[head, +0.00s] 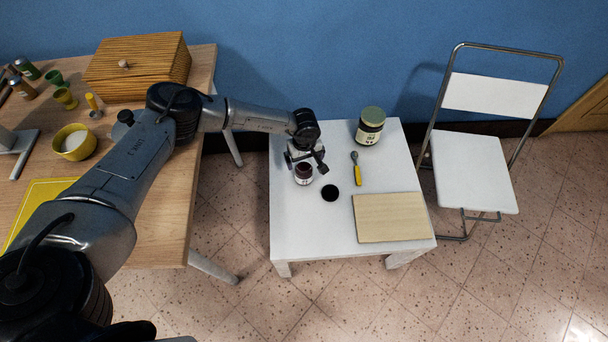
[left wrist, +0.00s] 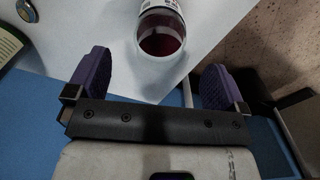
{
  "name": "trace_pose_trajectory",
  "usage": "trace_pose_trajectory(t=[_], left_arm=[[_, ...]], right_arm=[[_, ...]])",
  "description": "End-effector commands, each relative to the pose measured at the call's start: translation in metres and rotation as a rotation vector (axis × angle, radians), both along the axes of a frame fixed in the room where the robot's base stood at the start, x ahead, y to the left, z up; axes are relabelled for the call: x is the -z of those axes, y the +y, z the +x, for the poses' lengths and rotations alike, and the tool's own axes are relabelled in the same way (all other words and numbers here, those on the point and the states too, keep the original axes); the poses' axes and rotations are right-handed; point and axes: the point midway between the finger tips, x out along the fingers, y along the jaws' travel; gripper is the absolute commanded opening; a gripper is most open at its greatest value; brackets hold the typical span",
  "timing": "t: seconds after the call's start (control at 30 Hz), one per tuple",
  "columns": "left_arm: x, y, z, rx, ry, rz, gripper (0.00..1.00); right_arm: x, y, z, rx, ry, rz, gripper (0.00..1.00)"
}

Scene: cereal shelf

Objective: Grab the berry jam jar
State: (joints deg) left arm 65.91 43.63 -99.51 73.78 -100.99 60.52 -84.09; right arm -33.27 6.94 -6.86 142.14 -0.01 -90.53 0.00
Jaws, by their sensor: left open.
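The berry jam jar (head: 303,175) is a small glass jar with dark red content and a white label, on the white table. Its lid seems to be off, and a round black lid (head: 330,193) lies beside it. My left gripper (head: 306,158) is just behind the jar, close to it, and partly covers the view there. In the left wrist view the jar (left wrist: 161,32) shows ahead of the open fingers of my left gripper (left wrist: 155,65), roughly centred between them. Nothing is between the fingers. My right gripper is not in view.
A larger green-lidded jar (head: 370,126) stands at the back of the white table (head: 300,235). A yellow-handled spreader (head: 357,169) and a wooden board (head: 391,218) lie right of the berry jar. The table's front left is clear. A folding chair (head: 474,173) stands right.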

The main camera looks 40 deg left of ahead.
Motion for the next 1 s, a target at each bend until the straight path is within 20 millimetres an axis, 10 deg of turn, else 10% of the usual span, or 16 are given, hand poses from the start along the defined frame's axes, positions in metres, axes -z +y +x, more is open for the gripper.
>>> trace_pose_trajectory(t=[1.0], left_arm=[[0.075,0.002,0.0,-0.001,-0.001,-0.003,0.99]], right_arm=[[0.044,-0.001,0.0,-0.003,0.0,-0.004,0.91]])
